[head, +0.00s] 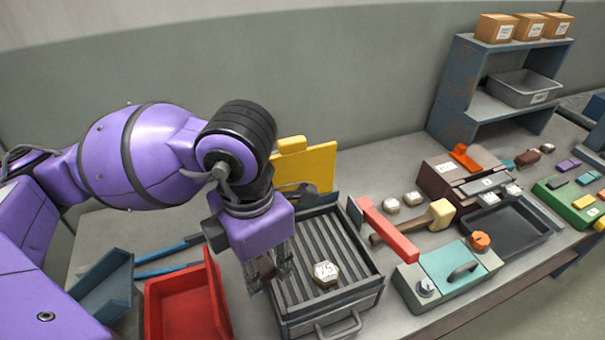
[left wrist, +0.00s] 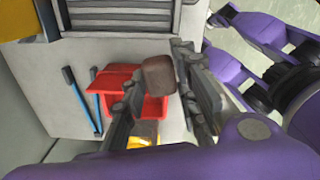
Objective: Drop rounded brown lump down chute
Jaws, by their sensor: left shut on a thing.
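The rounded brown lump (left wrist: 158,74) sits between the fingers of my left gripper (left wrist: 155,95) in the left wrist view. In the head view my left gripper (head: 268,272) points down, shut on the lump (head: 266,267), mostly hidden by the fingers. The gripper hangs over the left edge of the grey ribbed grill tray (head: 350,262), just right of the red open tray (head: 182,300). A blue-grey sloped trough (head: 104,284) stands left of the red tray. I cannot tell for sure which of these is the chute. My right gripper is not in view.
A pale lump marked 75 (head: 325,273) lies on the grill. A yellow panel (head: 308,166) stands behind. Right of the grill are a red bar (head: 387,229), a mallet (head: 440,214) and a teal-topped box (head: 452,270). Blue rods (head: 165,262) lie behind the red tray.

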